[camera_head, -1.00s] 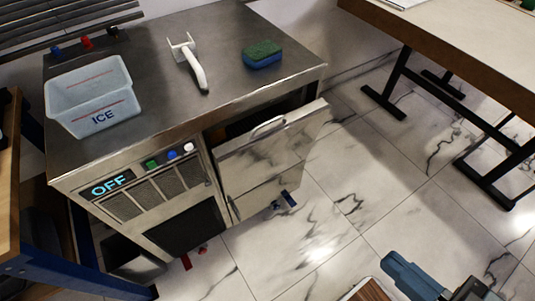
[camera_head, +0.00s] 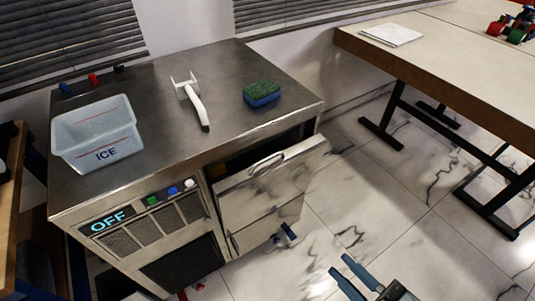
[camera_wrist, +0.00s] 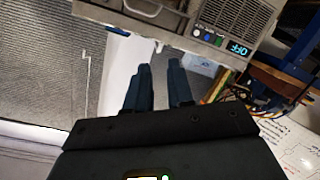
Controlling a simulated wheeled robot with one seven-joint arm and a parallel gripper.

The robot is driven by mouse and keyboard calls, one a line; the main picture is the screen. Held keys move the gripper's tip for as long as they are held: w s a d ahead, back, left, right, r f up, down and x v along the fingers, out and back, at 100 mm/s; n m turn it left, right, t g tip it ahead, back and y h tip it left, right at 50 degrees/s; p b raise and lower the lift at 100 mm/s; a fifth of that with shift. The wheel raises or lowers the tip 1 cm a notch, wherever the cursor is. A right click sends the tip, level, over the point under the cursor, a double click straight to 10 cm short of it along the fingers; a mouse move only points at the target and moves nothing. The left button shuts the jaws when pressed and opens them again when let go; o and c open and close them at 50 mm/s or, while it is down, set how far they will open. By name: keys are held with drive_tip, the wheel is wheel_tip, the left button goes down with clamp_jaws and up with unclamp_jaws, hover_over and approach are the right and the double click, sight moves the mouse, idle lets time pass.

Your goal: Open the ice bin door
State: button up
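The ice bin door (camera_head: 283,190) is a shiny panel on the right of the ice machine's front (camera_head: 140,215). It stands partly open, its top leaning out from the cabinet, with a dark gap behind it. Its bar handle (camera_head: 266,164) is near the top edge. My gripper (camera_head: 343,267) is at the lower right, in front of the door and apart from it. Its two blue fingers are spread with nothing between them; they also show in the wrist view (camera_wrist: 160,68). The machine's display (camera_wrist: 238,49) appears upside down there and reads OFF.
On the steel top are a clear ICE tub (camera_head: 98,140), a white scoop (camera_head: 190,97) and a green and blue sponge (camera_head: 261,93). A table (camera_head: 450,75) with dark legs stands at the right. The marble floor (camera_head: 375,200) between is clear.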

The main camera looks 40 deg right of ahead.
drive_tip(key=shift+w+d+f+n+t+p, duration=0.3)
drive_tip(key=shift+w+d+f+n, duration=1.25)
drive_tip(key=shift+w, duration=4.25)
drive_tip(key=shift+w+d+f+n+t+p, duration=0.3)
drive_tip(key=shift+w+d+n, duration=0.6)
drive_tip(key=shift+w+n, duration=3.2)
drive_tip(key=shift+w+d+f+n+t+p, duration=0.3)
drive_tip(key=shift+w+d+f, duration=0.75)
drive_tip(key=shift+w, duration=6.4)
drive_tip(key=shift+d+r, duration=0.2)
drive_tip(key=shift+r, duration=0.05)
drive_tip(key=shift+c, duration=0.2)
clamp_jaws()
